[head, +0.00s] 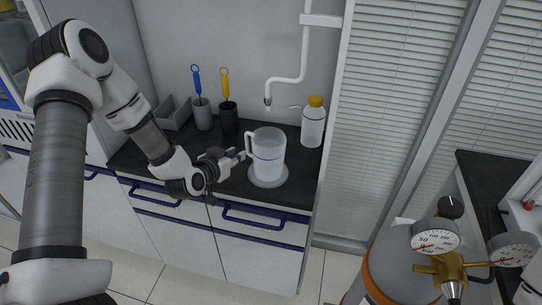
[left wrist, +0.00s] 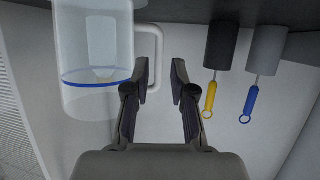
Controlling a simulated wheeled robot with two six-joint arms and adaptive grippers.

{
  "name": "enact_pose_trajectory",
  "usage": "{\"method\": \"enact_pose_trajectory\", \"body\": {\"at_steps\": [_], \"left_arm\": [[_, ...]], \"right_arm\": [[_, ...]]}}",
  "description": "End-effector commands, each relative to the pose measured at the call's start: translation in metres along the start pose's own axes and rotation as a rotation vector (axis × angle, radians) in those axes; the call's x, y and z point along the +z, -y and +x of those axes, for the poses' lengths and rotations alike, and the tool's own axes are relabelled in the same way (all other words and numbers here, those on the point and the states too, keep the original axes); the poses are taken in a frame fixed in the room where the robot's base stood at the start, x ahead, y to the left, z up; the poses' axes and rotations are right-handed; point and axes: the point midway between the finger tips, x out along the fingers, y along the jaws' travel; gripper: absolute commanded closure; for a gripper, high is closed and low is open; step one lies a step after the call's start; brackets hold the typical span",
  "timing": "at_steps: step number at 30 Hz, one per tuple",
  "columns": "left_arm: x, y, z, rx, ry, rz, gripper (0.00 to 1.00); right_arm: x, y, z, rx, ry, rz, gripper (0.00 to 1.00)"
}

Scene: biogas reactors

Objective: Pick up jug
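The clear jug (head: 268,150) with a blue band stands upright on a round pale disc (head: 268,180) on the dark counter. Its handle (head: 248,145) points left, toward my left gripper (head: 238,156). In the left wrist view the jug (left wrist: 92,55) appears upside down at the left. There my left gripper (left wrist: 159,75) is open, and the upright bar of the handle (left wrist: 157,50) shows between its two fingers. The fingers are not closed on the handle; I cannot tell how deep it sits between them. My right gripper is not in view.
A yellow-capped bottle (head: 313,124) stands right of the jug. A grey cup (head: 202,115) and a black cup (head: 228,118) with brushes stand behind. A white pipe (head: 303,60) hangs above. Blue handles (head: 255,222) line the cabinet front. Gauges (head: 435,238) are at lower right.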

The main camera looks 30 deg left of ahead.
Motion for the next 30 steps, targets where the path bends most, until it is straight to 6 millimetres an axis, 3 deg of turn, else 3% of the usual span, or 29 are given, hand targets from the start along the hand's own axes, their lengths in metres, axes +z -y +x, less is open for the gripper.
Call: {"method": "enact_pose_trajectory", "body": {"at_steps": [15, 20, 21, 23, 30], "left_arm": [[-0.002, 0.000, 0.074, 0.002, 0.001, 0.004, 0.76], [-0.001, 0.001, 0.074, 0.002, 0.001, 0.002, 0.76], [-0.001, 0.001, 0.074, 0.002, 0.001, 0.002, 0.79], [-0.001, 0.001, 0.074, 0.002, 0.001, 0.002, 1.00], [-0.002, 0.001, 0.074, 0.002, -0.001, 0.002, 1.00]], "right_arm": [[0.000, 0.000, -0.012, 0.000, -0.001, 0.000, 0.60], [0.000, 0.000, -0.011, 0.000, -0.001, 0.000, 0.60], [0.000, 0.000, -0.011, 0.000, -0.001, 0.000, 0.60], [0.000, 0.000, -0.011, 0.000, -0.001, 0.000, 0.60], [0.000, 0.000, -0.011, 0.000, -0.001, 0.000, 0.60]]}}
